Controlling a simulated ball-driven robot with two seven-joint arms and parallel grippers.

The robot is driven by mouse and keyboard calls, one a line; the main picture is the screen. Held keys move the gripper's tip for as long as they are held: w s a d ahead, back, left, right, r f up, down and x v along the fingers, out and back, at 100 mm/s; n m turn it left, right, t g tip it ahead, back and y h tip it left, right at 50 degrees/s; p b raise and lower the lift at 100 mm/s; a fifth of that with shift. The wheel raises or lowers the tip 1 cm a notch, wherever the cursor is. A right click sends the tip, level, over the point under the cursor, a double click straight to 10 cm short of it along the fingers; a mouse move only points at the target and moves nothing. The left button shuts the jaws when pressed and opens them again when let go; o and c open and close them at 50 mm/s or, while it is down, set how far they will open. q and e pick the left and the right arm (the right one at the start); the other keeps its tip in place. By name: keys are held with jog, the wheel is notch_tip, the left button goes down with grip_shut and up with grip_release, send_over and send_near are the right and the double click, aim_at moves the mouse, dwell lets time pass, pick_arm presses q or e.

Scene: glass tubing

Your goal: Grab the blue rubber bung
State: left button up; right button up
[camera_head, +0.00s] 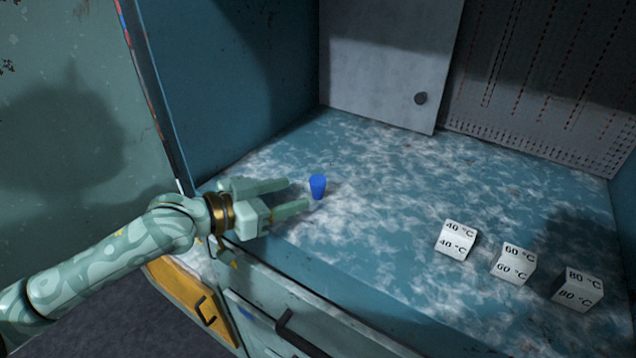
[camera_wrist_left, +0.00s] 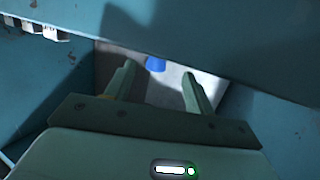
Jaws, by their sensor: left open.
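The blue rubber bung (camera_head: 318,186) stands upright on the worktop, wider at the top than at the bottom. My left gripper (camera_head: 298,193) reaches in from the left, low over the worktop. Its two fingers are apart and point at the bung, which is just beyond the fingertips. In the left wrist view the bung (camera_wrist_left: 155,64) shows past the open fingers (camera_wrist_left: 158,80), roughly between them, with nothing held. My right gripper is in neither view.
White blocks marked 40 °C (camera_head: 456,240), 60 °C (camera_head: 513,263) and 80 °C (camera_head: 577,289) stand at the right on the blue-and-white mottled worktop (camera_head: 390,185). A blue side wall (camera_head: 230,80) rises behind the gripper. The worktop around the bung is clear.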

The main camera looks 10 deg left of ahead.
aim_at(318, 188)
pick_arm(q)
jog(key=p+x, duration=0.1)
jog(key=x, duration=0.4)
jog(key=shift+d+r, duration=0.15)
jog(key=shift+r, duration=0.05)
jog(key=shift+s, duration=0.15)
jog(key=shift+c, duration=0.6)
jog(key=c, duration=0.9)
jog(key=shift+r, duration=0.15)
